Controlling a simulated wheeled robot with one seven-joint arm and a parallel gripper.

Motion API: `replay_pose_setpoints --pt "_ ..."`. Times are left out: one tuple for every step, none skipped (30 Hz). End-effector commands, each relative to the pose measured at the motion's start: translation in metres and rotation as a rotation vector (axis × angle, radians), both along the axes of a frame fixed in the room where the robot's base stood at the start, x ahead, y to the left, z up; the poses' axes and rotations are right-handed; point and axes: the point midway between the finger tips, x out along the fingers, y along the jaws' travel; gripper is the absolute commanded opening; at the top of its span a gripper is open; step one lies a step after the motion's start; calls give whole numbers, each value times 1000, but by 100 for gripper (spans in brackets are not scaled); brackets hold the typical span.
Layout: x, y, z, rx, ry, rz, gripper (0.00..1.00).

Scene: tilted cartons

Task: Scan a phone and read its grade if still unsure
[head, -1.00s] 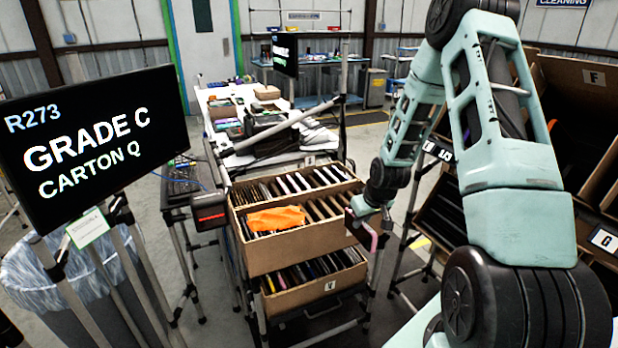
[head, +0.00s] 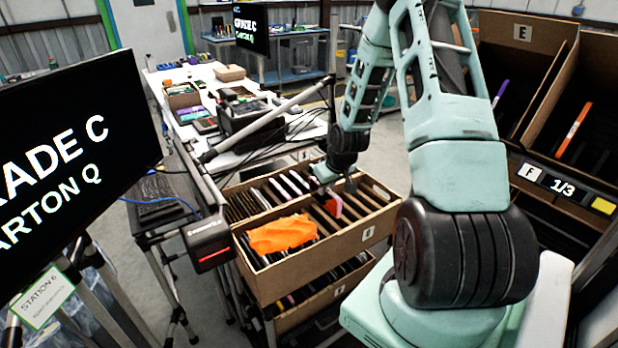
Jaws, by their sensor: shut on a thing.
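My gripper (head: 337,187) is over the right part of the upper carton (head: 350,244), shut on a pink-red phone (head: 333,206). I cannot tell whether this phone hangs above the carton or dips into a slot. The carton holds rows of upright phones, and an orange cloth (head: 282,234) lies over some at its left. A black scanner (head: 207,243) with a red light stands left of the carton, apart from the phone. The big screen (head: 70,170) at left is cut off by the picture edge; its readable part shows "RADE C" and "ARTON Q".
A second carton (head: 318,306) of phones sits below the upper one. Tilted cartons E (head: 522,33) and F stand at right, with a "1/3" display (head: 562,187). Behind are a cluttered white table (head: 225,80) and another screen (head: 259,27). A Station 6 sign (head: 47,297) hangs at lower left.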

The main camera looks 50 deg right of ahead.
Motion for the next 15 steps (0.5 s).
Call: replay_pose_setpoints --pt "0 0 0 -1 0 0 0" --pt "0 0 -1 -1 0 0 0" --pt "0 0 -1 0 0 0 0" --pt "0 0 -2 0 0 0 0" --pt "0 0 -4 0 0 0 0" --pt "0 0 -6 0 0 0 0" --pt "0 0 -7 0 0 0 0" --pt "0 0 -9 0 0 0 0" --pt "0 0 -13 0 0 0 0" --pt "0 0 -15 0 0 0 0" --pt "0 0 -18 0 0 0 0" --pt "0 0 -23 0 0 0 0" --pt "0 0 -26 0 0 0 0" --pt "0 0 -30 0 1 0 0" --pt "0 0 -35 0 1 0 0"
